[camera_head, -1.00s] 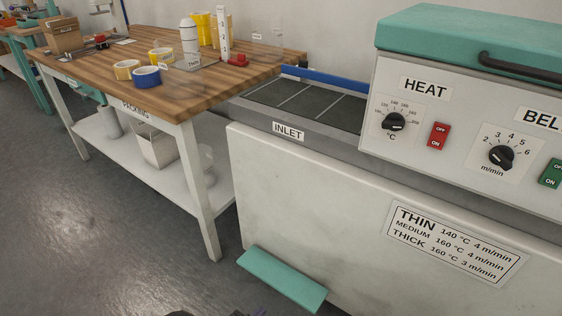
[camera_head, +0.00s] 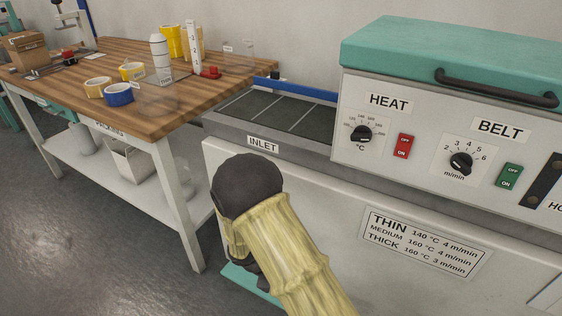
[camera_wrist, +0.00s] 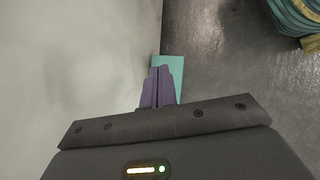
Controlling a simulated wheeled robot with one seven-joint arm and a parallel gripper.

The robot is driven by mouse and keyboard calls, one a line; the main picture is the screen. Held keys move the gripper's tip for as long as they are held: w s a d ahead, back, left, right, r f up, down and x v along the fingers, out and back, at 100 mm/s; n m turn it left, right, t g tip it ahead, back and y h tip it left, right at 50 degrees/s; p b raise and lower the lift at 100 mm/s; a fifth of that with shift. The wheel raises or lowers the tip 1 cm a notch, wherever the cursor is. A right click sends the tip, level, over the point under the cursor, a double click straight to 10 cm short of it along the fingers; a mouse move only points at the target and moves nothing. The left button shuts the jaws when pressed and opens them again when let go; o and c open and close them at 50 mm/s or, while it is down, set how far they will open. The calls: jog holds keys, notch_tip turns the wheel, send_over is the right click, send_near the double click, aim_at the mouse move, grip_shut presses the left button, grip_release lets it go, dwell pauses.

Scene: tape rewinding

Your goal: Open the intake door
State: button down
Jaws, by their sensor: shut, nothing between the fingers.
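The machine's inlet (camera_head: 263,145) is a grey bed with a dark belt, left of the teal-topped hood. I cannot make out a part that is clearly the intake door. A teal flap or pedal (camera_head: 250,280) sticks out low on the white front panel, partly hidden by my arm. It also shows in the wrist view (camera_wrist: 175,66), just beyond my fingertips. My gripper (camera_wrist: 161,68) has its purple fingers shut together, empty, pointing down towards the teal piece. Whether they touch it I cannot tell. In the head view my forearm hides the fingers.
The white front panel (camera_head: 330,210) stands close to the left of my gripper in the wrist view. A wooden packing table (camera_head: 140,60) with tape rolls and bottles stands left of the machine. The hood carries heat and belt knobs and switches. Grey floor (camera_head: 90,240) is clear in front.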

jog(key=s+d+r+m+t+y+p, duration=0.1)
jog(key=s+d+r+m+y, duration=0.15)
jog(key=d+r+m, duration=0.4)
jog(key=s+d+r+m+y+p, duration=0.2)
jog(key=s+r+m, duration=0.1)
jog(key=r, duration=0.7)
jog(key=s+d+r+m+t+y+p, duration=0.1)
jog(key=s+d+r+m+y, duration=0.15)
jog(key=d+r+m, duration=0.4)
notch_tip(320, 180, up, 39)
jog(key=a+n+p, duration=0.1)
jog(key=p, duration=3.6)
jog(key=shift+s+a+p, duration=0.25)
jog(key=shift+a+p, duration=0.15)
jog(key=shift+f, duration=0.15)
jog(key=c, duration=1.8)
grip_release()
